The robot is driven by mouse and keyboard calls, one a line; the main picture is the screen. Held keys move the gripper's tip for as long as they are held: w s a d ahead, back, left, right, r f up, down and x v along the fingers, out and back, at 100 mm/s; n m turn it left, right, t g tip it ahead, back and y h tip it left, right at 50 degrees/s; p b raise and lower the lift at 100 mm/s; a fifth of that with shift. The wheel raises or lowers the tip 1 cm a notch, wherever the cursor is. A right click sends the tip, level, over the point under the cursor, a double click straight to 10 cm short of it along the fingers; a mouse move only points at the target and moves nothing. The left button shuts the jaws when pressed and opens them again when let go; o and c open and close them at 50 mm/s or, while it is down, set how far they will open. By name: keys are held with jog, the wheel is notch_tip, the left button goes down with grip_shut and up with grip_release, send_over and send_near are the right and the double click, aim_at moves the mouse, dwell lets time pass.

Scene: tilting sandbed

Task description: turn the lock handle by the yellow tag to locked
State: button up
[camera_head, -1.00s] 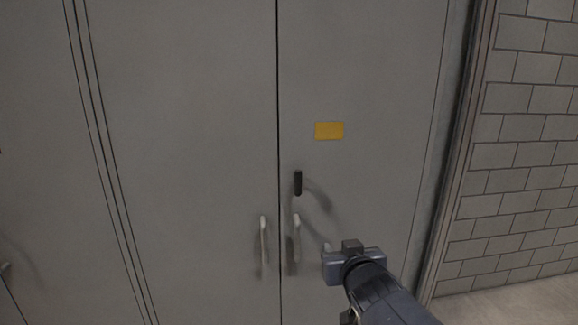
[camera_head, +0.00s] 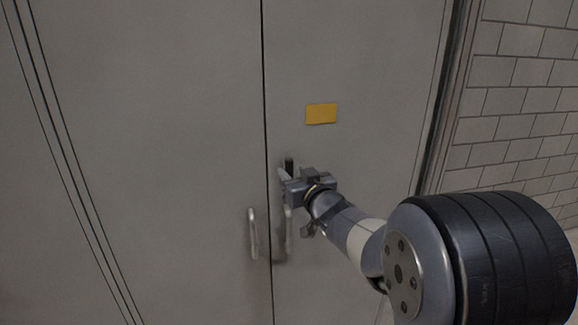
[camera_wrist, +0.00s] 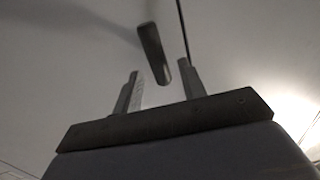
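The yellow tag (camera_head: 321,114) is on the right door of a grey cabinet. Below it and to its left is the dark lock handle (camera_head: 289,164), upright in the head view, its lower part hidden by my gripper. My gripper (camera_head: 283,180) is at the handle's lower end. In the wrist view the handle (camera_wrist: 153,53) stands beyond and between the two open fingers of my gripper (camera_wrist: 159,84). Its near end is about level with the fingertips. I cannot tell whether the fingers touch it.
Two pale pull handles flank the door seam below the lock: the left one (camera_head: 253,233) is clear, and the right one (camera_head: 289,232) is partly behind my gripper. A grey block wall (camera_head: 520,110) stands right of the cabinet. The door face above the tag is bare.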

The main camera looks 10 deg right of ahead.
aim_at(291, 169)
jog(key=shift+w+a, duration=0.2)
jog(key=shift+w, duration=0.65)
jog(key=shift+w+a, duration=0.15)
jog(key=shift+w, duration=0.65)
jog(key=shift+c, duration=0.2)
grip_shut()
